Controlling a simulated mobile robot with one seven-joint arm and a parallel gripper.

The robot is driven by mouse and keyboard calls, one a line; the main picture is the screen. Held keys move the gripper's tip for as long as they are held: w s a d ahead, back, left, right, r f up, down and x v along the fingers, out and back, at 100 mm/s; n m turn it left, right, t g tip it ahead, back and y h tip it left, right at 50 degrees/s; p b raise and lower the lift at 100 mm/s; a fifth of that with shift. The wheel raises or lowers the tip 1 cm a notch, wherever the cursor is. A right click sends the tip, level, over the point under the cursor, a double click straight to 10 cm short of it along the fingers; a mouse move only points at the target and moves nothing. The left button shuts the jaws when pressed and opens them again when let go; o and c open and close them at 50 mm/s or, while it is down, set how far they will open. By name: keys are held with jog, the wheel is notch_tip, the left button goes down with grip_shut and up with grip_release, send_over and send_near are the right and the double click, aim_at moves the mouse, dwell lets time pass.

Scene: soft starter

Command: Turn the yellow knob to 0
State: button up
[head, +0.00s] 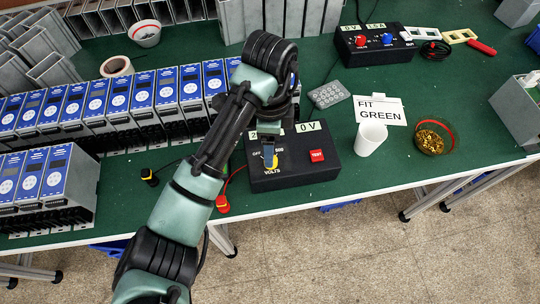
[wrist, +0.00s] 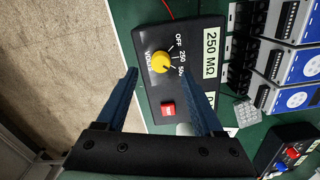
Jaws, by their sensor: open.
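The yellow knob (wrist: 161,62) sits on a black box (wrist: 186,110), with marks OFF, 250 and what looks like 500 along one side and VOLTS on the other. Its pointer seems to face the 500 end, but this is too small to be sure. My gripper (wrist: 160,74) is open, its blue fingers on either side of the knob in the wrist view; I cannot tell whether they touch it. In the head view my gripper (head: 271,158) is over the left part of the black box (head: 330,172) and mostly hides the knob.
The box has a red button (head: 317,156) and labels reading 250 MΩ and 0 V. Blue-faced units (head: 165,90) stand in a row at the left. A white cup (head: 370,138), a FIT GREEN card (head: 380,108) and a bowl of brass parts (head: 434,137) stand to the right.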

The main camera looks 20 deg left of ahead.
jog(key=shift+f, duration=2.5)
grip_shut()
